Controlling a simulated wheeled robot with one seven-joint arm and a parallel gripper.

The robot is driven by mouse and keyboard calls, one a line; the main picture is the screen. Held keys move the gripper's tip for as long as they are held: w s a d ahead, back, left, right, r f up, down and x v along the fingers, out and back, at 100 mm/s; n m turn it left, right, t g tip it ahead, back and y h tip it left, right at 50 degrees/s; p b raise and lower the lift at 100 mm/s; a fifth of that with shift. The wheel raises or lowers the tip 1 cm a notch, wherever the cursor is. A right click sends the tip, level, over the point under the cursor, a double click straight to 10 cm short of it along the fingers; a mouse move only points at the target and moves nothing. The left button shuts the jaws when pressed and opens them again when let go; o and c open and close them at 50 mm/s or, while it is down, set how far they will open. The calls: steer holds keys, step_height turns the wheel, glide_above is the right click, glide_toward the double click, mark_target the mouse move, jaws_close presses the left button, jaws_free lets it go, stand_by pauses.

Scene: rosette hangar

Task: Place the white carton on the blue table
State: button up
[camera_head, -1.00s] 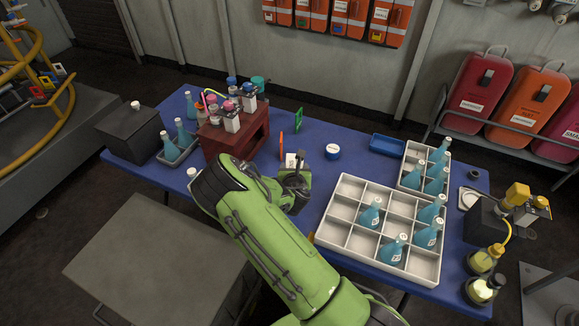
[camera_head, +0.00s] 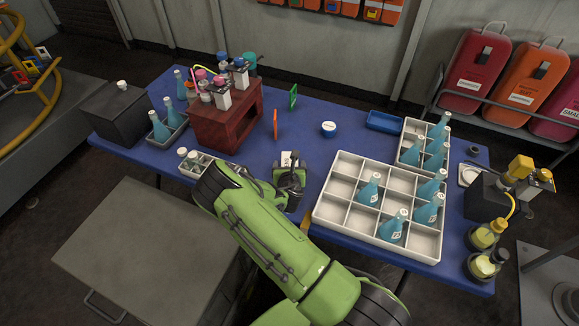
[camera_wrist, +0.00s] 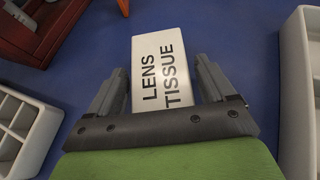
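The white carton (camera_wrist: 161,65), printed "LENS TISSUE", lies between the two fingers of my gripper (camera_wrist: 163,75) in the wrist view. The fingers flank it closely, one on each long side. In the head view a small part of the carton (camera_head: 289,159) shows just beyond my gripper (camera_head: 290,171); the rest is hidden behind the hand. I cannot tell whether the carton's underside touches the tabletop.
A white compartment tray (camera_head: 331,214) with blue flasks stands right of my gripper. A dark red rack (camera_head: 226,128) and a small white vial tray (camera_head: 205,169) are to the left. An orange panel (camera_head: 275,124) and a blue-rimmed round tub (camera_head: 328,129) stand behind. Bare tabletop lies between them.

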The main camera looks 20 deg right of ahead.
steer(key=shift+o, duration=0.4)
steer(key=shift+r, duration=0.2)
steer(key=v, duration=1.1)
steer(key=shift+s+a+r+b, duration=0.1)
steer(key=shift+s+b, duration=0.2)
steer(key=shift+s, duration=0.1)
steer(key=s+d+r+m+g, duration=0.1)
steer(key=s+r+m+g, duration=0.3)
steer(key=m, duration=0.6)
steer(key=s+d+r+m+g, duration=0.1)
steer(key=s+d+r+m, duration=0.1)
steer(key=r+m, duration=0.7)
steer(key=s+a+r+m+y, duration=0.2)
steer(key=s+a+r+m, duration=0.2)
steer(key=s, duration=0.6)
steer(key=s+a+r+m+y, duration=0.2)
steer(key=s+a+r+m, duration=0.2)
steer(key=s+r+m, duration=0.4)
steer(key=shift+s+r+m+g+y, duration=0.3)
steer(key=shift+s+r+y, duration=0.1)
steer(key=shift+s+r, duration=0.55)
